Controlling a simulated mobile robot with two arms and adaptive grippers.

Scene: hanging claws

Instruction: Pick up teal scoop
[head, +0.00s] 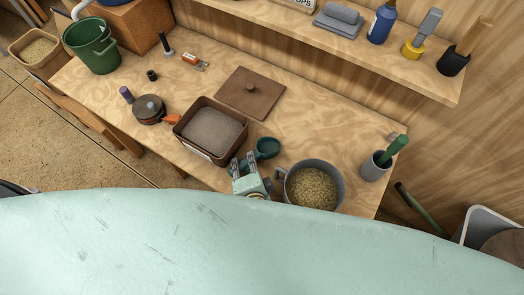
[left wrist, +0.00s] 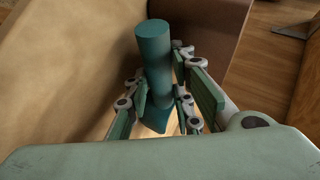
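The teal scoop (head: 267,147) lies on the workbench between the brown bin and the grey pot, its round bowl showing in the head view. My left gripper (head: 243,163) is beside it, at its lower left. In the left wrist view the scoop's teal handle (left wrist: 155,60) stands between the green-padded fingers of my left gripper (left wrist: 162,95). The fingers flank the handle closely. I cannot tell whether they press on it. The handle's lower part is partly hidden by the fingers. My right gripper is not in view.
The brown bin of grey material (head: 213,130) is close on the left. The grey pot of grain (head: 313,185) is close on the right. A brown lid (head: 249,92) lies behind, with bare bench around it. A grey cup with a green-handled tool (head: 376,166) stands farther right.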

